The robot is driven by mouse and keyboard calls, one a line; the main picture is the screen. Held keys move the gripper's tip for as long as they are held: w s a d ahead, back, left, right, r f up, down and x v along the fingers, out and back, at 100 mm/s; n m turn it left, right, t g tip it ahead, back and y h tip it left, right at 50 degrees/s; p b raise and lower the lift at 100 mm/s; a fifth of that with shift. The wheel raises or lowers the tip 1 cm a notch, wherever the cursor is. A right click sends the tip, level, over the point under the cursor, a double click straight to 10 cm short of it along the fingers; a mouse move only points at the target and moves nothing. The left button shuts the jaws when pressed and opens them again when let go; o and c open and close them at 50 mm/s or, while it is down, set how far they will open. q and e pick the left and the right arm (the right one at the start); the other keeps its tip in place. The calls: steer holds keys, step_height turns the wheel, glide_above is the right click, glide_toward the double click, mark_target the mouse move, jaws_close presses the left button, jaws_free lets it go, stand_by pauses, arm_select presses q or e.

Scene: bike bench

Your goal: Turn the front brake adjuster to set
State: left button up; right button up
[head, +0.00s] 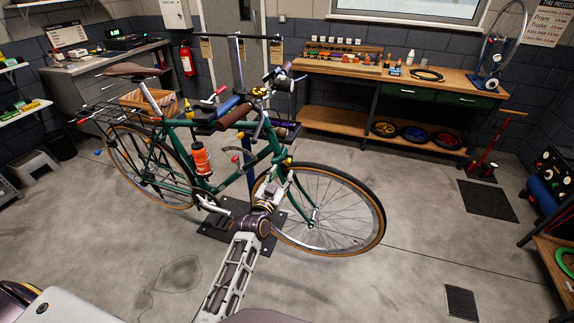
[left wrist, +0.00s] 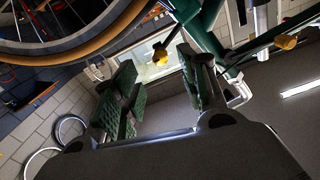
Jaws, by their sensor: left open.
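The green bicycle (head: 232,165) stands upright in the room, its front wheel (head: 345,215) to the right. My left gripper (head: 276,183) is at the fork and near side of the front wheel. In the left wrist view its two green-padded fingers (left wrist: 160,75) are spread apart with nothing held. A small yellow knob (left wrist: 160,54) shows beyond and between the fingertips, apart from them. A second yellow knob (left wrist: 285,42) is farther right, by the green frame. A yellow part also shows near the fork in the head view (head: 287,162). I cannot tell which is the front brake adjuster.
A workbench (head: 450,83) with small parts stands at the back right. An orange bottle (head: 201,160) sits on the frame. The bicycle is over a dark stand base (head: 218,228). The floor right of the front wheel is mostly clear, with a dark mat (head: 488,200).

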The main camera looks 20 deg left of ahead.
mark_target(287, 164)
arm_select(q)
steer(key=shift+w+d, duration=0.1)
steer(key=shift+w, duration=3.45)
steer(key=shift+c, duration=0.2)
jaws_close()
